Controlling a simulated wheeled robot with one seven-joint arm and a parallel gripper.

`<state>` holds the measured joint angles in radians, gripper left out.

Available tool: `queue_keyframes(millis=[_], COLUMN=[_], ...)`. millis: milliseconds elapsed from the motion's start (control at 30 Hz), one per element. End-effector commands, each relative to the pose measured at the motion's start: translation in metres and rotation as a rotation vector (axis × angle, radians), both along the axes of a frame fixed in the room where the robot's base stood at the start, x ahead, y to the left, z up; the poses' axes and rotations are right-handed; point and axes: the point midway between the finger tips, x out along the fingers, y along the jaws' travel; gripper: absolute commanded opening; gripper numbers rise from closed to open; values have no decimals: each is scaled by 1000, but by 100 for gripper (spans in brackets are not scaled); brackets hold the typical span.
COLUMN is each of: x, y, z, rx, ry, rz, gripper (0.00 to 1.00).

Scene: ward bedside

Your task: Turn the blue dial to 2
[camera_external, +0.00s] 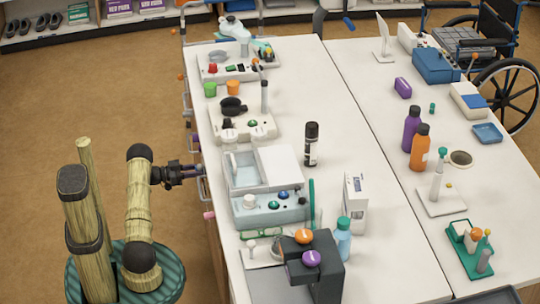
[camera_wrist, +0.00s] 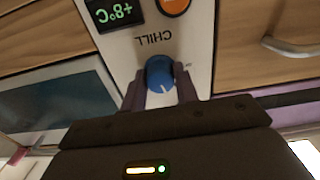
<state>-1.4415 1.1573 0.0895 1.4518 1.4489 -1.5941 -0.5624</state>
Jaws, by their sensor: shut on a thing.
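The blue dial (camera_wrist: 160,74) sits on a pale panel marked CHILL, which appears upside down in the wrist view. A white line on its face points towards the bottom of that picture. My gripper (camera_wrist: 161,88) has one dark finger on each side of the dial and is shut on it. No number 2 can be made out around the dial. In the external view my gripper (camera_external: 198,173) reaches to the left side of the near table, and the dial is hidden there.
A green-lit temperature display (camera_wrist: 115,12) and an orange knob (camera_wrist: 173,5) are on the same panel. Wooden drawer fronts with a metal handle (camera_wrist: 291,48) flank it. The near table (camera_external: 350,265) carries several devices and bottles above my gripper.

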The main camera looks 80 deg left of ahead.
Motion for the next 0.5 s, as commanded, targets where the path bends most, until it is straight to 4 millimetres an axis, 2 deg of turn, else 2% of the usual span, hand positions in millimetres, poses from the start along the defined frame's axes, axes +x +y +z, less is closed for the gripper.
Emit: queue_keyframes(millis=[500], x=[-1], y=[1], z=[-2], rx=[476], ry=[3], rz=[0], gripper=[7])
